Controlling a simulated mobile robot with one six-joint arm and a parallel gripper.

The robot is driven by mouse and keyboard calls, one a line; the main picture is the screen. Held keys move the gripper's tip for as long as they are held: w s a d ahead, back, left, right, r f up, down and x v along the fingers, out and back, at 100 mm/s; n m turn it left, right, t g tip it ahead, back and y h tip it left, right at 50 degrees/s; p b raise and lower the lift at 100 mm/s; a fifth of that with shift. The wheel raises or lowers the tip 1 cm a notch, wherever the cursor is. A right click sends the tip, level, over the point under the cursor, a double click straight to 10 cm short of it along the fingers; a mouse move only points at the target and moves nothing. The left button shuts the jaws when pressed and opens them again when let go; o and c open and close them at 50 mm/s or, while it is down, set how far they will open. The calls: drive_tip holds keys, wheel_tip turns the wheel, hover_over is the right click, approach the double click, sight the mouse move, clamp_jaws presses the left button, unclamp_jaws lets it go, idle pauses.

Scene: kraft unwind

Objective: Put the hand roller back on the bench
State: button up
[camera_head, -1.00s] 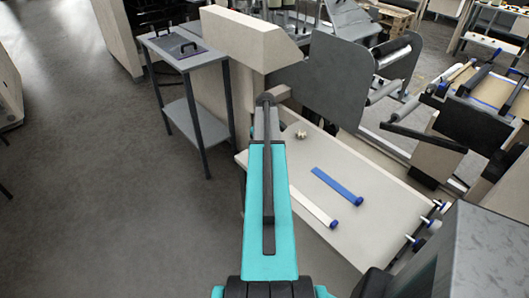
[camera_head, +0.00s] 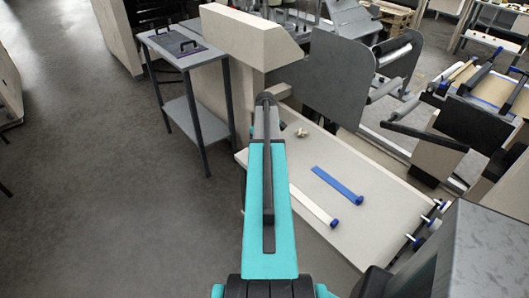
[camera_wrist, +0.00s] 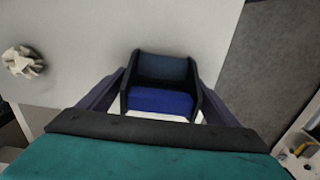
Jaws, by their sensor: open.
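In the wrist view, a blue piece in a dark side frame, which looks like the hand roller (camera_wrist: 160,100), is between the fingers of my gripper (camera_wrist: 162,82). The fingers stand apart on its left and right; I cannot tell whether they touch it. It appears at or just over the pale bench top (camera_wrist: 85,30), and its contact with the bench is hidden. The bench (camera_head: 350,222) also shows in the head view, to the right of my teal arm. There my gripper and the roller are hidden behind the arm.
A blue strip (camera_head: 336,184) and a white strip (camera_head: 311,205) with blue ends lie on the bench. A small pale knob-like part (camera_head: 302,132) sits near its far end, also in the wrist view (camera_wrist: 22,62). A grey side table (camera_head: 185,60) stands left; open floor lies beyond it.

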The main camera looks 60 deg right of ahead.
drive_tip(key=shift+r, duration=0.65)
drive_tip(key=shift+r+b, duration=1.7)
drive_tip(key=shift+r, duration=4.15)
